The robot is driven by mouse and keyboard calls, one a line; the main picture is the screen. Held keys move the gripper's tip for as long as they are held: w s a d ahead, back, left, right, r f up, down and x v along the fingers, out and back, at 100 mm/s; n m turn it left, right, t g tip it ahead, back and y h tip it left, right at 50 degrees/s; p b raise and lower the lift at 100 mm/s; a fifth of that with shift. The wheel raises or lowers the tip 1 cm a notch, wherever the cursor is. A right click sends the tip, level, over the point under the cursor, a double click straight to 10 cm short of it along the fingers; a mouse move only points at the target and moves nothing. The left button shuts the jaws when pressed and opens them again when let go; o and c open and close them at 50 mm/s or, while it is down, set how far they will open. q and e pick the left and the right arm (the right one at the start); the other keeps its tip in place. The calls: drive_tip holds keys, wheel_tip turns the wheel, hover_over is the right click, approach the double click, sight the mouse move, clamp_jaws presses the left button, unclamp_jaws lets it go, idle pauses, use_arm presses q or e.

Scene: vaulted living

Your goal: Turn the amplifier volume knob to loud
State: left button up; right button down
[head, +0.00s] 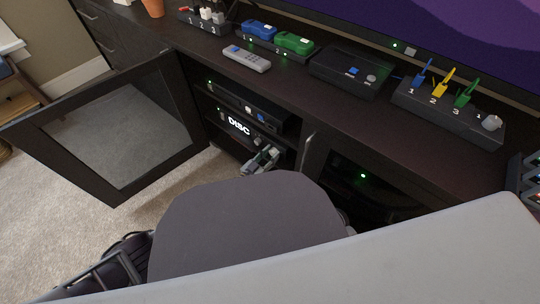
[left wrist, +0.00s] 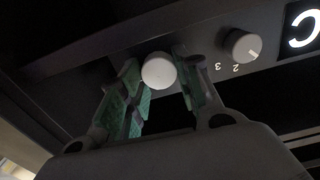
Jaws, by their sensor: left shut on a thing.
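The amplifier (head: 238,125) sits on the shelf inside the open cabinet, its lit display reading DISC. In the left wrist view its dark front panel (left wrist: 203,42) carries a pale round volume knob (left wrist: 158,71). My left gripper (head: 264,158) reaches into the cabinet at the right part of the amplifier. In the left wrist view its green-padded fingers (left wrist: 160,80) are shut on the pale knob, one on each side. No pointer mark shows on this knob's face. My right gripper is not in view.
A second knob (left wrist: 242,46) with numbers sits right beside the gripped one. Another device (head: 240,97) is on the shelf above. The glass cabinet door (head: 72,175) stands open at left. A remote (head: 247,58) and switch boxes lie on the cabinet top. Grey surfaces fill the foreground.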

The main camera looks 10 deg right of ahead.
use_arm(q)
drive_tip(key=m, duration=0.2)
drive_tip(key=shift+s+m, duration=0.1)
drive_tip(key=shift+m, duration=1.5)
drive_tip(key=shift+f, duration=0.1)
drive_tip(key=o, duration=1)
